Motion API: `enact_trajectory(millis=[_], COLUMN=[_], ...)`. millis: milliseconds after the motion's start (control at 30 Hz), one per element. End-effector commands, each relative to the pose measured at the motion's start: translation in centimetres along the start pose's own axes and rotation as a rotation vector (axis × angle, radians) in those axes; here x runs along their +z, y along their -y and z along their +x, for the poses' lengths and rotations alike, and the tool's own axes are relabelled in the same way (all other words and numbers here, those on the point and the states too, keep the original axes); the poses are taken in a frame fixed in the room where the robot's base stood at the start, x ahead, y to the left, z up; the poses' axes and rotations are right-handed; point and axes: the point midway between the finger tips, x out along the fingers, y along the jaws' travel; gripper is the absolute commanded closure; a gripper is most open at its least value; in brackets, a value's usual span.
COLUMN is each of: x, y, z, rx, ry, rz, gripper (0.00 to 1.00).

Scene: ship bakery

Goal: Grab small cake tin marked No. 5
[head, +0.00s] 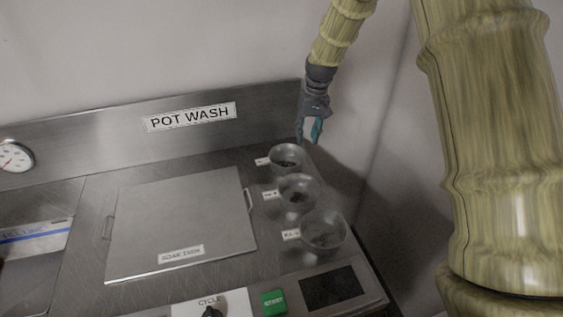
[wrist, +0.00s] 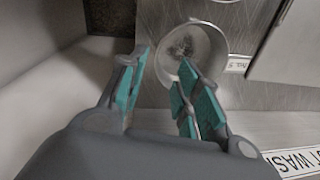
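Three small round metal tins stand in a row on the steel counter, each with a small white tag on its left in the head view. The far tin (head: 287,161) is nearest my gripper (head: 308,139); it also shows in the wrist view (wrist: 188,47), where its tag (wrist: 237,65) seems to read No. 5. The middle tin (head: 298,194) and near tin (head: 325,233) have tags I cannot read surely. My gripper, also in the wrist view (wrist: 160,85), is open and empty, with its teal-padded fingers above and behind the far tin. The right finger overlaps the tin's rim in view.
A flat steel lid (head: 180,225) with side handles lies left of the tins. A POT WASH sign (head: 190,116) is on the backsplash behind. A control panel with a green button (head: 273,303) runs along the front. A wall stands close on the right.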

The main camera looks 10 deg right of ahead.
Motion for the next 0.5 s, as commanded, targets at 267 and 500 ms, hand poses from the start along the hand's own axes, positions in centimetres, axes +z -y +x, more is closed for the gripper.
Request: enact_trajectory(millis=[267, 500], x=[0.1, 0.1], y=[0.1, 0.1], z=[3.5, 4.8], rx=[-0.001, -0.001], ry=[0.003, 0.001], rz=[0.0, 0.002], gripper=[0.67, 0.67])
